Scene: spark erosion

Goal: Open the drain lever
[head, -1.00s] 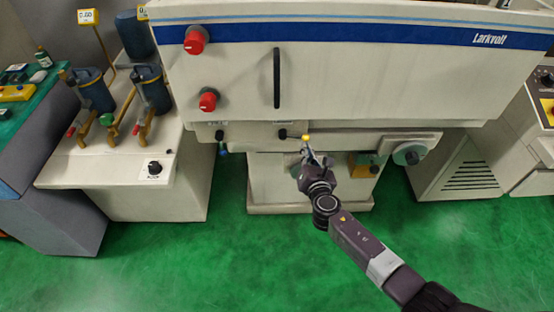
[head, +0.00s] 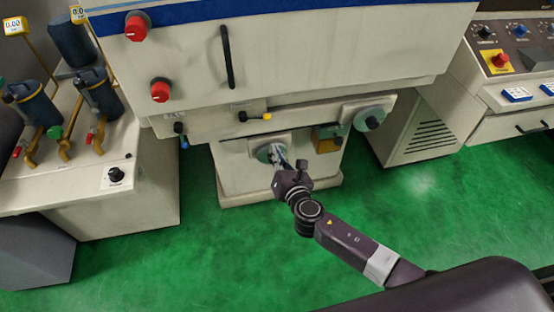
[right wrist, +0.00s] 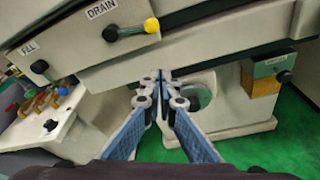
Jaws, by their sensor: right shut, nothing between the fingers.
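The drain lever (head: 255,117) is a short black handle with a yellow knob on the machine's front ledge. In the right wrist view the lever (right wrist: 130,29) sits under a "DRAIN" label and points to the right, roughly along the panel. My right gripper (head: 280,152) is below the lever in the head view, in front of the lower machine body. In the right wrist view its blue fingers (right wrist: 162,78) are shut and empty, apart from the lever, with the yellow knob just above them. My left gripper is not in view.
The fill knob (right wrist: 39,66) is left of the drain lever. A round handwheel (head: 364,118) is on the ledge's right. A side unit with blue canisters (head: 98,92) stands left, and a control console (head: 500,70) right. Green floor (head: 200,250) is open in front.

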